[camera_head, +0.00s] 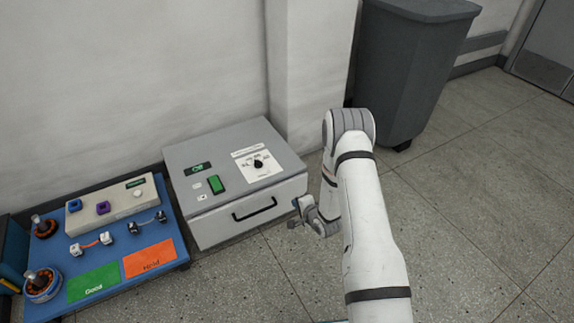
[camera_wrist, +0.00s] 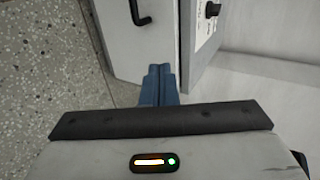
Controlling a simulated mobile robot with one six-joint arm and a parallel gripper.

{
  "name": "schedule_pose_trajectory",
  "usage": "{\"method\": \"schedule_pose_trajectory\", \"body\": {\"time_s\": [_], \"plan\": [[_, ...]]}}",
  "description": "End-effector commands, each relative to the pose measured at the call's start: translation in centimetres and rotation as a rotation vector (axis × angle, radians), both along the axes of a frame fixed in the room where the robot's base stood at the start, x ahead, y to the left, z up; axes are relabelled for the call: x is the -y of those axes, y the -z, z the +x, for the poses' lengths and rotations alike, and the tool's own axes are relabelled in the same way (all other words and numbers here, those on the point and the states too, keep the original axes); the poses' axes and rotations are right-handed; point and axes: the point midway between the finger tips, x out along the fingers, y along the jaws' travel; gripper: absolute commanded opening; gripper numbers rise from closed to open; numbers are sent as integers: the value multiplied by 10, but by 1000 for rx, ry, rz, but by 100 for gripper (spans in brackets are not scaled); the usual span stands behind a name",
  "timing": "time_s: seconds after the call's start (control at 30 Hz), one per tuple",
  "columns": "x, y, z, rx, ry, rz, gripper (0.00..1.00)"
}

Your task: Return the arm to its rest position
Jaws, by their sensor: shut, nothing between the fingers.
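My white arm reaches up from the bottom right of the head view and bends down at its elbow. My gripper (camera_head: 295,222) is at the arm's lower end, just right of the grey box's drawer front, partly hidden by the arm. In the wrist view my gripper (camera_wrist: 160,70) shows as two blue fingers pressed together, empty. Behind them in that view are the grey box (camera_wrist: 145,50) and its black handle (camera_wrist: 139,14).
The grey box (camera_head: 210,155) has a green switch, a dial and a drawer handle (camera_head: 254,208). A blue board (camera_head: 170,205) at left holds motor parts, leads and green "Good" (camera_head: 94,283) and orange "Hold" (camera_head: 149,257) areas. A grey bin (camera_head: 405,70) stands behind my arm. Floor at right is clear.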

Motion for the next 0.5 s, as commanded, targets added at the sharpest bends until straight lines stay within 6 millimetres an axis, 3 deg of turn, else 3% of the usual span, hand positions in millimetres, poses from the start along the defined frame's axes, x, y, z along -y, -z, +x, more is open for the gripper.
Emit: {"method": "schedule_pose_trajectory", "body": {"time_s": [0.17, 0.27, 0.37, 0.5], "plan": [[1, -1, 0, 1, 0, -2, 0], [3, -18, 4, 2, -5, -29, 0], [8, -57, 11, 1, -20, -105, 0], [21, -137, 19, -16, -56, -273, 0]]}}
